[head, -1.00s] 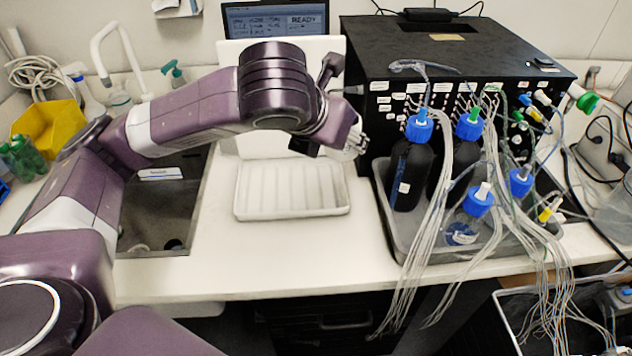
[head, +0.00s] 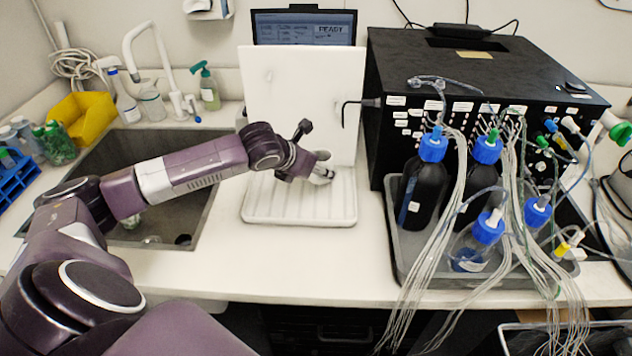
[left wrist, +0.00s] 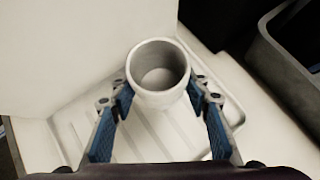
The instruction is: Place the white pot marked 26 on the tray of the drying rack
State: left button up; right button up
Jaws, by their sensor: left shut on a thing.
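The white pot (left wrist: 158,99) is between the fingers of my left gripper (left wrist: 160,92) in the left wrist view, open end toward the camera. No number shows on the side I see. In the head view my left gripper (head: 322,174) is low over the back right part of the white ribbed tray (head: 275,212), and the pot cannot be made out clearly there. The tray shows under the pot in the left wrist view (left wrist: 150,150). I cannot tell whether the pot touches the tray. The drying rack's white upright board (head: 300,85) stands behind the tray. My right gripper is not in view.
A black box (head: 470,75) stands right of the rack, with a hook sticking out toward the board. A grey bin (head: 405,255) with blue-capped bottles and loose tubes is to the right. A sink (head: 165,215) lies left. The counter before the tray is clear.

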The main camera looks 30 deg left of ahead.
aim_at(313, 180)
pick_arm(q)
jog(key=shift+f, duration=0.65)
notch_tip(313, 180, down, 3)
jog(key=shift+r+p, duration=0.1)
jog(key=shift+p, duration=0.2)
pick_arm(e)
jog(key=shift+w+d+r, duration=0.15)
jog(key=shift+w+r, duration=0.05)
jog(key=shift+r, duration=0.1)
pick_arm(q)
jog(key=shift+f, duration=0.25)
jog(key=o, duration=1.3)
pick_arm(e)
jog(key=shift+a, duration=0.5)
